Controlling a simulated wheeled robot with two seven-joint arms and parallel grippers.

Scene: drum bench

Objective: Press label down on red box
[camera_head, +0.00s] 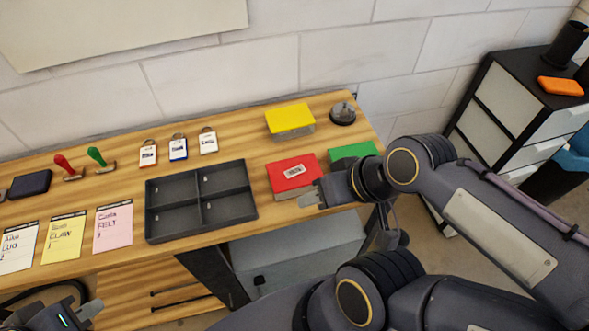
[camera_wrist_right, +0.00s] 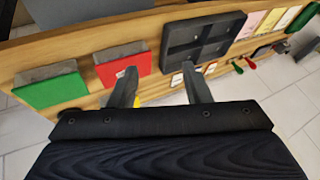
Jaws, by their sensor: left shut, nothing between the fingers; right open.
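The red box (camera_head: 285,183) stands near the front right of the bench. A small white label (camera_head: 294,171) lies on its lid, slightly tilted to the box edges; whether it is stuck flat I cannot tell. My right gripper (camera_head: 312,197) is open and empty, just in front of the red box's right corner. In the right wrist view the open fingers (camera_wrist_right: 160,88) flank empty space, with the red box (camera_wrist_right: 133,58) beyond the left finger, which partly hides the label. My left gripper (camera_head: 85,314) is shut and empty at the lower left corner, away from the box, and partly cut off.
A green box (camera_head: 352,151) is right of the red box, partly behind my right arm; a yellow box (camera_head: 290,118) is behind. A dark divided tray (camera_head: 200,231) is on the left. Key tags, stamps and note sheets lie further left. A drawer cabinet (camera_head: 505,105) stands at right.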

